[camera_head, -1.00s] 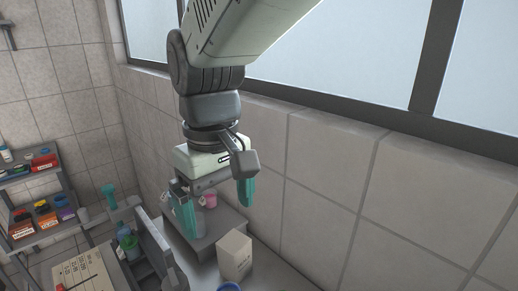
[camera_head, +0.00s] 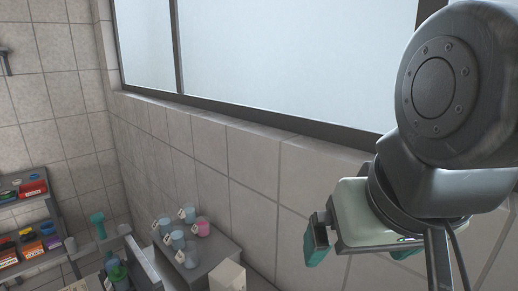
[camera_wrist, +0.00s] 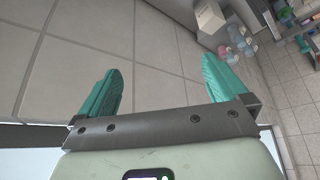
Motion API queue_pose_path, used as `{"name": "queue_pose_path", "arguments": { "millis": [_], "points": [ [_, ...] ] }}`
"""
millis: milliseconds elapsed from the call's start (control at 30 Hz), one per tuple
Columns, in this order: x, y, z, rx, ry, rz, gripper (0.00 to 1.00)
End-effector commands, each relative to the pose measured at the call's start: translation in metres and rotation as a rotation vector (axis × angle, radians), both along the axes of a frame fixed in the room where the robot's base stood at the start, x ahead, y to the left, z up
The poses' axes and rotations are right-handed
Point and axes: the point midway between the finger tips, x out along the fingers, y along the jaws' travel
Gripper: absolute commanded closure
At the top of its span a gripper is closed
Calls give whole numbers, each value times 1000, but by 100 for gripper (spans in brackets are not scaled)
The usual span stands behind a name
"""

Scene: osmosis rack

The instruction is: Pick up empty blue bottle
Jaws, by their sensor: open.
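Several pale blue containers with small tags (camera_head: 178,240) stand on a grey stepped stand by the wall in the head view, beside a pink one (camera_head: 202,228). They look like the blue bottles, but I cannot tell which is empty. They also show small at the upper right of the wrist view (camera_wrist: 237,33). My gripper (camera_head: 358,258) is at the right of the head view, well to the right of the stand and apart from it. Its teal fingers are spread with nothing between them, as the wrist view also shows (camera_wrist: 162,70).
A pale box (camera_head: 228,277) stands in front of the stand (camera_head: 222,246). Green bottles (camera_head: 117,271) are at the lower left, near a shelf with red, orange and blue items (camera_head: 30,242). The tiled wall (camera_head: 255,165) and window run behind my arm.

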Motion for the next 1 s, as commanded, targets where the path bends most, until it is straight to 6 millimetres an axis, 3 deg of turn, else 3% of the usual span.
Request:
{"name": "queue_pose_path", "arguments": {
  "millis": [33,100,467,667,1000],
  "points": [
    [0,0,0,0,0,0,5],
    [0,0,0,-1,1,1,15],
    [3,3,-4,-17,34,31,16],
    [20,20,-35,-163,255,230,16],
    [47,71,-108,-697,660,704,16]
  ]
}}
